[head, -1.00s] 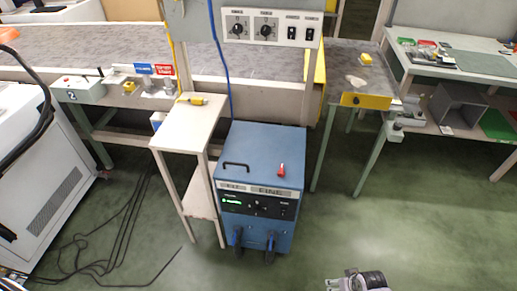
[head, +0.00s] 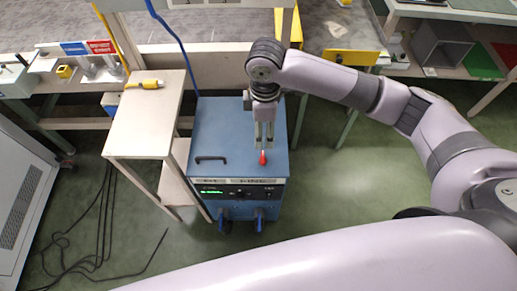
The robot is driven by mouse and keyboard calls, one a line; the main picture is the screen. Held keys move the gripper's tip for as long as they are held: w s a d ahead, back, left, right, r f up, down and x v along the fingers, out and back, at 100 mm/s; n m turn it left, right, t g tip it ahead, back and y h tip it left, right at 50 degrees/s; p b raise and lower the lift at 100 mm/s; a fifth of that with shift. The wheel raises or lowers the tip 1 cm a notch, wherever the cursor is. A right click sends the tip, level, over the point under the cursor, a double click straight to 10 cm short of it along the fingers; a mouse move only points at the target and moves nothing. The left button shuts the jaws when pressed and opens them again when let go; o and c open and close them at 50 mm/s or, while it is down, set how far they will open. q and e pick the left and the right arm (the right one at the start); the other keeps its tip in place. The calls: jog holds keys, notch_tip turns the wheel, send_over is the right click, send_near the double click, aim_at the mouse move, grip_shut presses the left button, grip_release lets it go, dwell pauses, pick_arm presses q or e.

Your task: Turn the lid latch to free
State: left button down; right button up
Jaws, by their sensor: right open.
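The blue cabinet (head: 222,137) stands on the floor at the middle, with a flat lid and a black handle (head: 211,159). The red lid latch (head: 263,159) is near the front right of the lid. My right gripper (head: 264,147) points down at the latch from above, its two fingers open and narrowly spaced. The fingertips are right at the latch's upper end in the picture; I cannot tell whether they touch it. My left gripper is out of view.
A narrow pale side table (head: 147,115) with a yellow-handled tool (head: 145,84) stands left of the cabinet. A blue cable hangs behind it. Black cables lie on the green floor at left. A conveyor frame runs behind. Floor right of the cabinet is clear.

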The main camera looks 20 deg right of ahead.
aim_at(263, 157)
notch_tip(263, 157, down, 14)
jog(key=shift+w+r, duration=0.15)
jog(key=shift+r, duration=0.05)
jog(key=shift+f, duration=0.6)
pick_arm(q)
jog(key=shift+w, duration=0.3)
pick_arm(e)
jog(key=c, duration=1.2)
